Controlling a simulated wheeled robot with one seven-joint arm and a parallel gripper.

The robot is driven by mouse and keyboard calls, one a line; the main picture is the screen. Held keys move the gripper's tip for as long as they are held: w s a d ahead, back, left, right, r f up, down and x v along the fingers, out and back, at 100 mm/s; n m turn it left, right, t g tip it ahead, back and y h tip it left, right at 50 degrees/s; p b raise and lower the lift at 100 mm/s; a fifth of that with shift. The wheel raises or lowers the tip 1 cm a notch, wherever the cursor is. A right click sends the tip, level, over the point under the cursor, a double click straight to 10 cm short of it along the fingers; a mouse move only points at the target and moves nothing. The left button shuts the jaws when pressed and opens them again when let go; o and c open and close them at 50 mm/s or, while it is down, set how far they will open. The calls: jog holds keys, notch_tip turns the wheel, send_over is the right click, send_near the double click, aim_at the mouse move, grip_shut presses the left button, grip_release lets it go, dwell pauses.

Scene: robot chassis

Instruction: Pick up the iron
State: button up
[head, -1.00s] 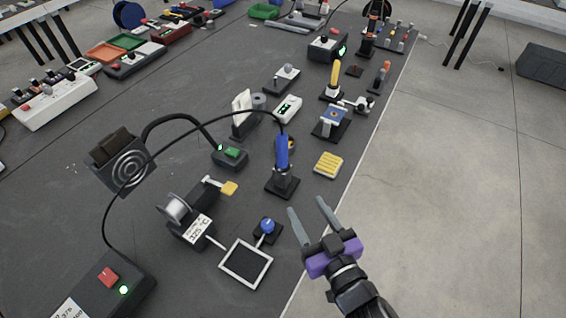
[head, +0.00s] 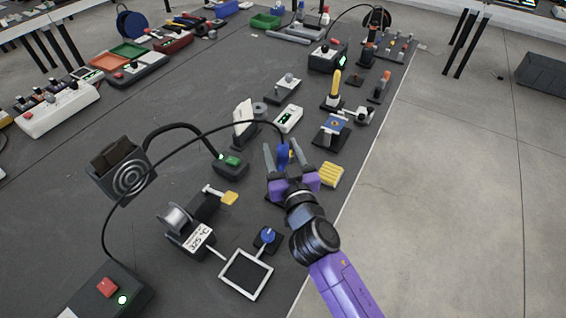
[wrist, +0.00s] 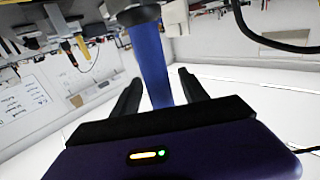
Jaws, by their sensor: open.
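The soldering iron has a blue handle (head: 284,153) with a black cable arching left to the station box (head: 112,290) at the lower left. My gripper (head: 284,158) is open, with its two grey fingers on either side of the blue handle in the head view. In the wrist view, the blue handle (wrist: 150,62) stands between the dark fingertips (wrist: 156,84), and a gap shows beside it. I cannot tell whether either finger touches it. The iron's stand is hidden behind my gripper and wrist.
A yellow sponge (head: 331,174) lies just right of my gripper. A blue-knobbed tool (head: 268,236) and a white-framed tray (head: 246,273) are nearer. A round fume fan (head: 129,178) stands at the left. The table's right edge is close, with open floor beyond.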

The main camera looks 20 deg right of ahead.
jog(key=shift+w+d, duration=0.15)
jog(key=shift+w, duration=0.8)
grip_shut()
notch_tip(320, 180, up, 20)
jog(key=p, duration=0.3)
jog(key=shift+p, duration=0.4)
